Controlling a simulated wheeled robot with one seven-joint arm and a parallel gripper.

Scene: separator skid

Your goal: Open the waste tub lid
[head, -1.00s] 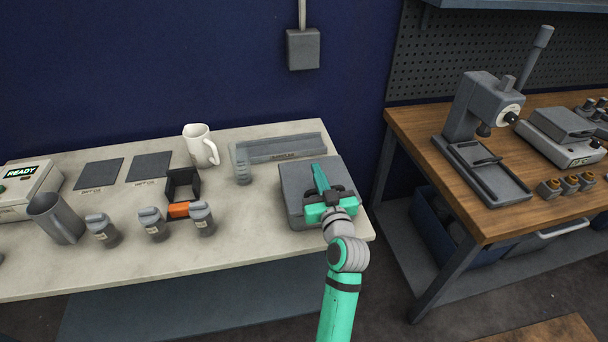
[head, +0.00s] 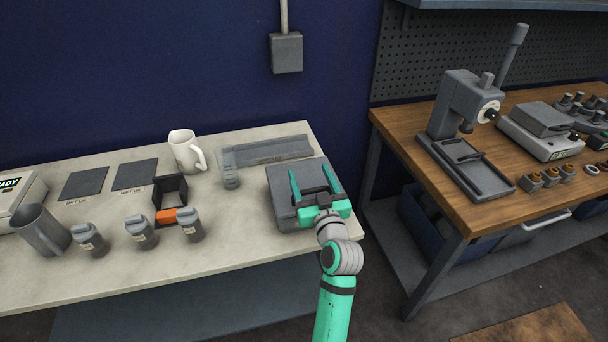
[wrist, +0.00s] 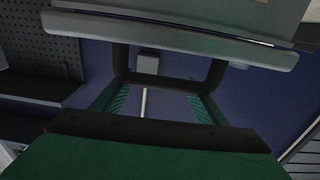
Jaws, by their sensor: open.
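The waste tub appears to be the squat grey box (head: 284,206) at the right end of the pale table, with its grey lid (head: 282,178) lying shut. My gripper (head: 310,171) is over the tub's right part, its two green fingers spread and pointing toward the wall. In the wrist view the picture looks upside down. A dark U-shaped handle (wrist: 160,79) hangs from a pale grey edge (wrist: 180,38) and lies between my open fingers. I cannot tell whether the fingers touch it.
A wooden bench (head: 430,170) with a press (head: 462,105) stands to the right, across a gap.

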